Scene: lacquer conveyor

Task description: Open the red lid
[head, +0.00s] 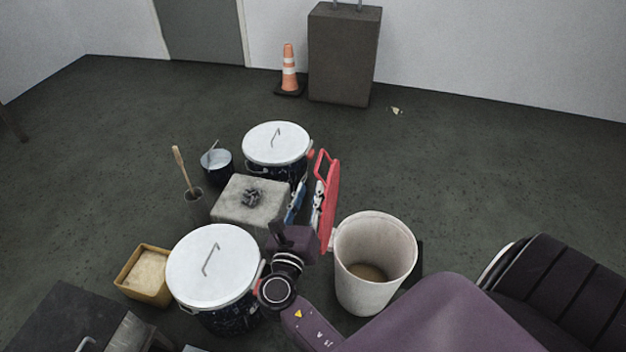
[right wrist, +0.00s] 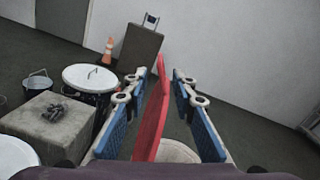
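The red lid (head: 330,200) stands nearly upright, edge-on, just left of a white bucket (head: 375,285). The bucket's mouth is uncovered and shows a brown bottom or contents. In the right wrist view the lid (right wrist: 154,115) appears as a thin red plate between the blue finger pads. My right gripper (head: 307,203) is at the lid, one finger on each side. In the right wrist view the gripper (right wrist: 163,125) is open, with gaps visible beside the lid. The lower part of the lid is partly hidden by my wrist. My left gripper is not seen.
Two drums with white lids, one near (head: 205,270) and one far (head: 270,140), flank a grey block (head: 235,210). A small bucket (head: 222,165) and a yellowish box (head: 145,272) stand left. A cone (head: 289,68) and cabinet (head: 345,55) stand behind.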

